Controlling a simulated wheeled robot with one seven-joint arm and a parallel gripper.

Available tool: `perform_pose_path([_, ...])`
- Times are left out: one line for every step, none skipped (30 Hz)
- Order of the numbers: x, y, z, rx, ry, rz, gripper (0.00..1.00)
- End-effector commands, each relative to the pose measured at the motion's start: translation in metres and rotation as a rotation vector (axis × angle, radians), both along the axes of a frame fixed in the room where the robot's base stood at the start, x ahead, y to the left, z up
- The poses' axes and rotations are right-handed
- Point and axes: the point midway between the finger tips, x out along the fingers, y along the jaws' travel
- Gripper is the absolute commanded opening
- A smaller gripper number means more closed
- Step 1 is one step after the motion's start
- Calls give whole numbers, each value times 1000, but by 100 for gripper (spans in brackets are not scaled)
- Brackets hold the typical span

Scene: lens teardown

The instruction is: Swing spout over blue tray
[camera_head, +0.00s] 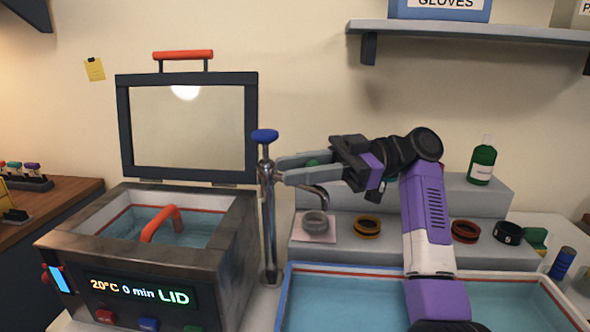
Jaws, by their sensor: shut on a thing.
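The metal tap post (268,225) with a blue knob stands between the lidded bath and the blue tray. Its spout (318,190) reaches right and bends down; its end appears in front of the pink pad, and its exact depth is hard to tell. My gripper (279,171) comes in from the right, its grey fingers shut on the spout close to the post. The fingers hide part of the spout. The blue tray (284,303), blue-rimmed and holding water, lies at the front, right of the post. My arm covers its right part.
The bath (160,275) at left has its lid (186,125) raised and a red handle over its water. Stepped grey shelves behind hold a lens ring on a pad (318,238), more rings and a green bottle (482,165). A wall shelf (470,32) hangs above.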

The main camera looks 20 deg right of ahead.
Motion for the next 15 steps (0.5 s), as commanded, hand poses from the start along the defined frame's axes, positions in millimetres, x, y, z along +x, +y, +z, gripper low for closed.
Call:
perform_pose_path([-1,1,-2,-2,2,3,31])
perform_pose_path([-1,1,-2,-2,2,3,37])
perform_pose_path([0,1,-2,-2,2,3,45])
perform_pose_path([0,1,-2,-2,2,3,46])
perform_pose_path([0,1,-1,-2,2,2,46])
perform_pose_path([0,1,-1,-1,2,2,46])
perform_pose_path([0,1,-1,-1,2,2,46])
perform_pose_path([0,1,-1,-1,1,2,46])
perform_pose_path([0,1,-1,-1,1,2,46])
perform_pose_path([0,1,-1,-1,1,1,46])
perform_pose_path([0,1,-1,-1,1,1,46])
perform_pose_path([0,0,-1,-1,1,1,46])
perform_pose_path([0,0,-1,-1,1,1,46])
perform_pose_path([0,-2,-1,-1,1,0,46])
perform_pose_path([0,-5,0,-1,1,0,46])
